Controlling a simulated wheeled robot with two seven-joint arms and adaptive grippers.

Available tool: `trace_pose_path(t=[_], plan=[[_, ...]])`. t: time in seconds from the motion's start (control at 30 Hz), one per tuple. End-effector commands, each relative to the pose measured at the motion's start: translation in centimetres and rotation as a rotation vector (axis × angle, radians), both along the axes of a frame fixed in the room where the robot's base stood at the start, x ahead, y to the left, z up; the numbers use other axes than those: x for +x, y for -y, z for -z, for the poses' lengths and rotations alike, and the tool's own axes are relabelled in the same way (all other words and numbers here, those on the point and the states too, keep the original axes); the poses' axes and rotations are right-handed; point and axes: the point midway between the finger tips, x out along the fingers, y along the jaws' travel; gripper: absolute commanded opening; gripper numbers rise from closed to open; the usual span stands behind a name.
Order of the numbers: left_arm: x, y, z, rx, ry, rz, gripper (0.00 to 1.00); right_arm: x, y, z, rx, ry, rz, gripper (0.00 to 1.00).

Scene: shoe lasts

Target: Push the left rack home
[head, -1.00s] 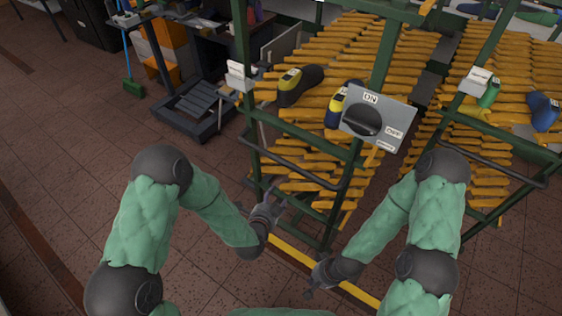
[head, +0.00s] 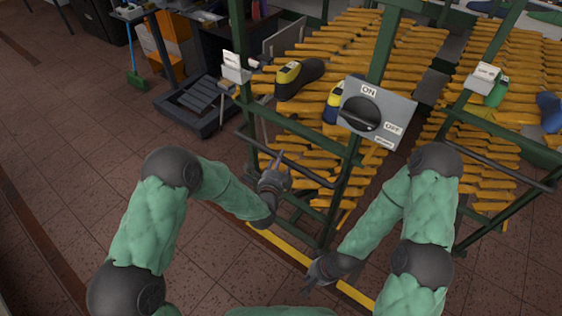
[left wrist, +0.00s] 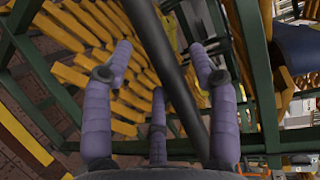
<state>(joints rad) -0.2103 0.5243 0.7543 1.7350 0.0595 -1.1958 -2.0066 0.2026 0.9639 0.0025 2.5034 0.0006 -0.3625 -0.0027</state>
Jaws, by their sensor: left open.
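The left rack (head: 246,92) is a green metal frame with rows of orange-yellow slats (head: 390,52). A dark handle bar (head: 302,168) runs across its near side. My left gripper (head: 277,165) is close to this bar in the head view. In the left wrist view, its purple fingers are spread open (left wrist: 163,60). The dark bar (left wrist: 160,58) passes between them in the picture; I cannot tell whether they touch it. My right gripper (head: 314,276) is low in front of the rack, apart from it; its finger opening is unclear.
A grey ON/OFF switch box (head: 395,118) is in front of the rack's slats. Dark and yellow shoe lasts (head: 300,78) lie on the slats. Another rack (head: 485,150) stands to the right. A yellow floor line (head: 290,250) runs below. Open tiled floor lies left.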

Motion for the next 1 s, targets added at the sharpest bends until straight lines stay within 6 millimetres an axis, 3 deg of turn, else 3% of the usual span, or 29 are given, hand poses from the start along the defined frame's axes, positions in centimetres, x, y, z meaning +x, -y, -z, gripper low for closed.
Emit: trace_pose_path(t=[0.2,0.5,0.53,0.73,1.0], plan=[[1.6,0.4,0.3,0.0,0.0,0.0,0.59,0.0,0.0,0.5,0.0,0.0,0.0,0.0],[1.8,0.4,0.3,0.0,-0.001,0.001,0.59,0.0,0.0,0.5,0.0,0.0,0.0,0.0],[1.8,0.4,0.3,0.0,-0.001,0.001,0.56,0.0,0.0,0.5,0.0,0.0,0.0,0.0],[1.8,0.4,0.3,-0.001,-0.001,0.0,0.0,0.0,0.0,0.5,0.0,0.0,0.0,0.0],[2.1,0.6,0.4,0.0,-0.001,0.001,0.0,0.0,0.0,0.6,0.0,0.0,0.0,0.0]])
